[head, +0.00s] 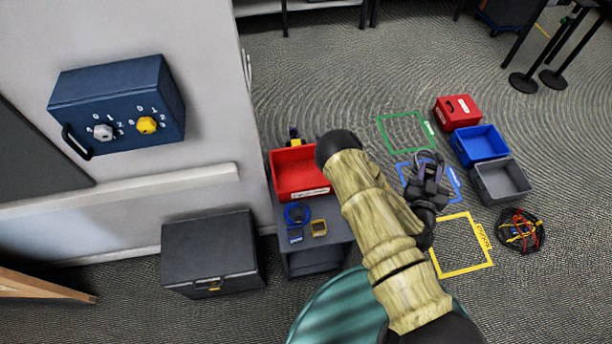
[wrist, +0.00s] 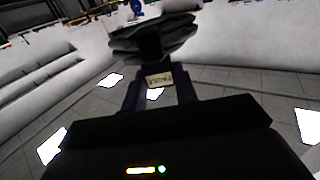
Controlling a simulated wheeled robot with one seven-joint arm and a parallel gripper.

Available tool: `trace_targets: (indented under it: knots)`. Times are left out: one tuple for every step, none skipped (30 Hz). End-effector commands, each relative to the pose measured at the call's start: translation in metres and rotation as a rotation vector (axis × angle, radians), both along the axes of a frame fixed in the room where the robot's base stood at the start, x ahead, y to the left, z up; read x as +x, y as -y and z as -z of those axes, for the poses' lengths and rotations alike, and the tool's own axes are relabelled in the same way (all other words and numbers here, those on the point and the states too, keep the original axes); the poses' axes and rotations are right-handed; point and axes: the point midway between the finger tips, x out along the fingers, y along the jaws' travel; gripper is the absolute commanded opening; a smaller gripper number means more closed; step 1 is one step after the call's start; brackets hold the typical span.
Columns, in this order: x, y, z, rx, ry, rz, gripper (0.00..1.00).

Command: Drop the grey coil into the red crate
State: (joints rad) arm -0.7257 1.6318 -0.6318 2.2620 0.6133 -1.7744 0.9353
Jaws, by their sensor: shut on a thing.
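My gripper (head: 428,177) is shut on the grey coil (head: 424,158) and holds it up over the floor, across the blue floor outline in the head view. In the wrist view the coil (wrist: 152,36) looks dark, with a small pale tag (wrist: 158,80) below it; the fingers partly hide it. A red crate (head: 458,112) stands on the floor at the upper right, apart from my gripper. Another red, open bin (head: 299,174) with a white label sits on the grey stand left of my arm.
A blue crate (head: 479,145) and a grey crate (head: 502,181) stand in a row below the red crate. A tangle of coloured cables (head: 521,231) lies at the right. Green and yellow (head: 461,245) outlines mark open floor. Black posts stand at the upper right.

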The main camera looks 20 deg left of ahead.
Motion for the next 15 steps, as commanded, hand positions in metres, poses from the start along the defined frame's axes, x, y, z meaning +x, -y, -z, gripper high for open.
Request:
trace_targets:
  knots:
    - [0.0, 0.0, 0.0, 0.0, 0.001, -0.001, 0.03]
    - [0.0, 0.0, 0.0, 0.0, 0.001, -0.001, 0.03]
    - [0.0, 0.0, 0.0, 0.0, 0.001, -0.001, 0.03]
    - [0.0, -0.001, 0.0, 0.0, 0.001, -0.001, 0.03]
    - [0.0, -0.001, 0.0, 0.0, 0.001, -0.002, 0.03]
    - [0.001, -0.002, 0.002, 0.0, 0.001, -0.003, 0.03]
    - [0.001, -0.003, 0.003, 0.0, 0.001, -0.005, 0.03]
    - [0.002, -0.004, 0.005, 0.001, 0.002, -0.007, 0.03]
    - [0.004, -0.007, 0.009, 0.001, 0.002, -0.011, 0.03]
    - [0.005, -0.009, 0.012, 0.002, 0.002, -0.015, 0.03]
    - [0.007, -0.012, 0.016, 0.003, 0.002, -0.019, 0.03]
    - [0.01, -0.016, 0.022, 0.003, 0.002, -0.024, 0.03]
    - [0.012, -0.02, 0.027, 0.003, 0.003, -0.03, 0.03]
    - [0.015, -0.024, 0.032, 0.002, 0.004, -0.036, 0.03]
    - [0.019, -0.031, 0.039, 0.003, 0.005, -0.047, 0.03]
